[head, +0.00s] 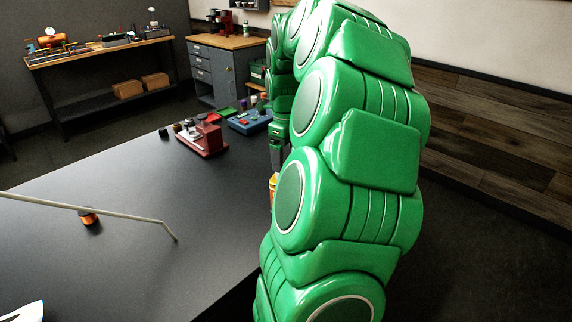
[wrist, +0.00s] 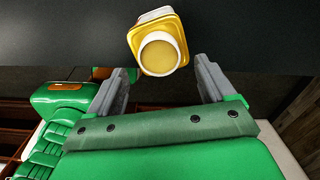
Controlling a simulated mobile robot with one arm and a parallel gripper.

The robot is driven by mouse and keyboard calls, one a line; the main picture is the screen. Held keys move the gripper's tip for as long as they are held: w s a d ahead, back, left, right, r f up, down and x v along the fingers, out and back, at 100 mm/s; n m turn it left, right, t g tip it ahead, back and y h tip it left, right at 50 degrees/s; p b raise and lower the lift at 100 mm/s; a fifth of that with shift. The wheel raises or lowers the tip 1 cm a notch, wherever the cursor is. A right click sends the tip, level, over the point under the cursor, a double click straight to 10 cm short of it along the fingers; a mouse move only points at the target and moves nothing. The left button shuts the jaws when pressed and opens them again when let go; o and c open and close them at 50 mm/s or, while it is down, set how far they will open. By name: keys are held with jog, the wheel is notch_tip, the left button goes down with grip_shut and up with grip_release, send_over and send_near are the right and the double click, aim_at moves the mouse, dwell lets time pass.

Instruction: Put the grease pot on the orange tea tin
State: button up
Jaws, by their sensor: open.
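In the wrist view a round, white-rimmed pot with a yellowish inside (wrist: 160,52), seemingly the grease pot, appears to sit on a squarish yellow-orange tin (wrist: 178,34), seemingly the orange tea tin. The tin is near the table's edge, and its lower part is mostly hidden. My gripper (wrist: 161,72) is open, with one finger on each side of the pot and a visible gap to each. In the head view my gripper (head: 277,162) points down at the table's right edge, and an orange-yellow sliver (head: 272,184) shows below it, mostly hidden by my arm.
On the dark table (head: 150,260) lie a thin bent rod (head: 125,214) and an orange-and-black round item (head: 88,216). A red machine (head: 203,138) and a blue tray (head: 249,121) stand at the far end. The table's middle is largely clear.

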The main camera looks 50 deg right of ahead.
notch_tip(320, 180, up, 8)
dwell(0.4)
jog(key=shift+a+r, duration=0.1)
jog(key=shift+a, duration=0.05)
jog(key=s+a+f+n, duration=0.1)
jog(key=s+a+n, duration=0.1)
jog(key=a+n, duration=0.75)
jog(key=s+a+f+n, duration=0.15)
jog(key=a+n, duration=0.45)
jog(key=a, duration=0.7)
jog(key=s+a+f+n+g, duration=0.1)
jog(key=s+a+f+n, duration=0.3)
jog(key=s+a+n, duration=0.3)
jog(key=s+a+f+n, duration=0.3)
jog(key=s+a+n, duration=0.4)
jog(key=s+n, duration=0.4)
jog(key=shift+s+f+g, duration=0.35)
jog(key=shift+s+g, duration=0.05)
jog(key=shift+s, duration=0.35)
